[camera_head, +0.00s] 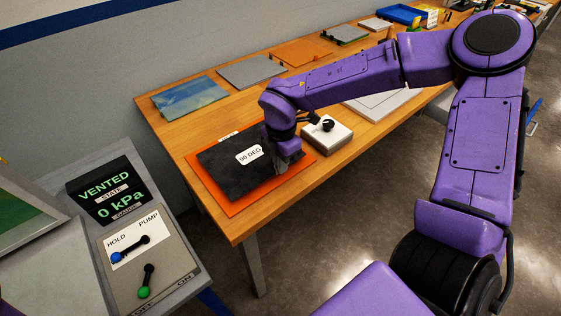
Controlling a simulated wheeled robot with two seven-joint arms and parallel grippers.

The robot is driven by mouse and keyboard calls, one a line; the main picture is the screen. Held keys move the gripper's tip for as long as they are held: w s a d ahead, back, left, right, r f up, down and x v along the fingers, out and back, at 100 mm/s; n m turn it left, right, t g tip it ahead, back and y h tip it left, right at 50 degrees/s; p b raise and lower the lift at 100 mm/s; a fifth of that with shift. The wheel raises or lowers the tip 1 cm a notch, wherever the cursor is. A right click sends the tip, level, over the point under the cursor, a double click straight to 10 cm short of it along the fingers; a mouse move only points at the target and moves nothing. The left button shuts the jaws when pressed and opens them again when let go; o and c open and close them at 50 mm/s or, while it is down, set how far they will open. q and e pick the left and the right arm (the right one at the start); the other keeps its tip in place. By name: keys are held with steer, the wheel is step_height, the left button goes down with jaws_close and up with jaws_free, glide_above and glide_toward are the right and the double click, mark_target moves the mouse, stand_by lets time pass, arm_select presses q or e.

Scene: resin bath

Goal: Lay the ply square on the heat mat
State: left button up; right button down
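The ply square is a dark sheet (225,166) with a white "90 DEG" label. It lies over the orange heat mat (224,205), whose rim shows along its left, front and right sides. I cannot tell whether the ply touches the mat all over. My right gripper (286,163) points down at the ply's right edge. Its fingertips are small and dark, so I cannot tell if they grip the ply. My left gripper is not in view.
A white box with a black knob (327,134) stands close right of the mat. Grey (251,71), blue-green (189,96) and orange sheets (300,52) lie along the back of the wooden table. A panel (110,192) reading "VENTED 0 kPa" with levers stands front left.

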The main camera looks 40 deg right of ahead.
steer(key=shift+f+b, duration=0.85)
steer(key=shift+f, duration=0.3)
steer(key=shift+r, duration=0.1)
steer(key=c, duration=1.2)
jaws_free()
steer(key=shift+c, duration=0.2)
steer(key=shift+r, duration=0.15)
steer(key=shift+r+p, duration=2.85)
steer(key=shift+r, duration=0.6)
steer(key=shift+f, duration=0.1)
